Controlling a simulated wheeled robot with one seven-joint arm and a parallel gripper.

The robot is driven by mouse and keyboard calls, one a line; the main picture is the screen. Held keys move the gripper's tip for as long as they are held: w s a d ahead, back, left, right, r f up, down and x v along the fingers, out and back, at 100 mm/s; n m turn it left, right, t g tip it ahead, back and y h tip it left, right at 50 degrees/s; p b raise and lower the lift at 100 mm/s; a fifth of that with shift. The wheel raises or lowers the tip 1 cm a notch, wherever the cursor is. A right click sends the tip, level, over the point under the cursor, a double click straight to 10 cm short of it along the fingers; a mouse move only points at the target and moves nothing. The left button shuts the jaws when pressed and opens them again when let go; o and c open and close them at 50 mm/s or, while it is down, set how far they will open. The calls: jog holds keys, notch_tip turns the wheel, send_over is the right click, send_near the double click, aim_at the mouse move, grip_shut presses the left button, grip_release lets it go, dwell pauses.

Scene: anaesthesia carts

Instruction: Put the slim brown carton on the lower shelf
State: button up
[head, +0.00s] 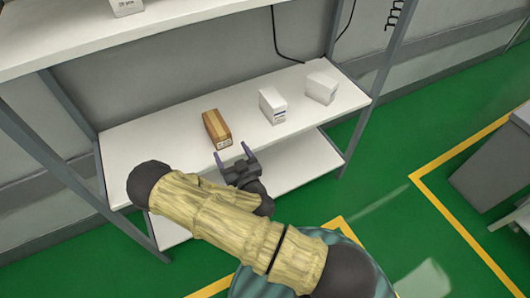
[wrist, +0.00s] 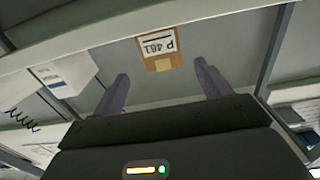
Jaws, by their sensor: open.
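The slim brown carton (head: 217,129) lies on the middle shelf (head: 160,140) of a rack, near its front edge. In the wrist view the brown carton (wrist: 161,62) shows its labelled end, upside down, between and beyond the fingers. My gripper (head: 232,153) is open and empty just in front of that shelf edge, its fingers pointing at the carton without touching it. The lower shelf (head: 290,178) shows below, partly hidden by my arm; its visible part is bare.
Two white boxes, one nearer (head: 272,106) and one farther right (head: 321,88), stand on the middle shelf right of the carton. The upper shelf (head: 190,18) overhangs the back and holds another white box (head: 127,6). Rack posts (head: 370,85) bound the sides.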

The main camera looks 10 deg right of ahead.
jog(key=w+d+r+m+g+h, duration=0.1)
jog(key=d+m+g+h, duration=0.6)
jog(key=d, duration=0.2)
jog(key=s+d+r+n+g+y, duration=0.1)
jog(key=s+d+r+n+g, duration=0.1)
jog(key=s+r+g, duration=0.2)
jog(key=s+d+r+n+g+y, duration=0.1)
jog(key=s+d+r+n+g, duration=0.1)
jog(key=s+r, duration=0.9)
jog(key=shift+s+d+r+g, duration=0.15)
jog(key=shift+s+d+g, duration=0.5)
jog(key=shift+s+g, duration=0.25)
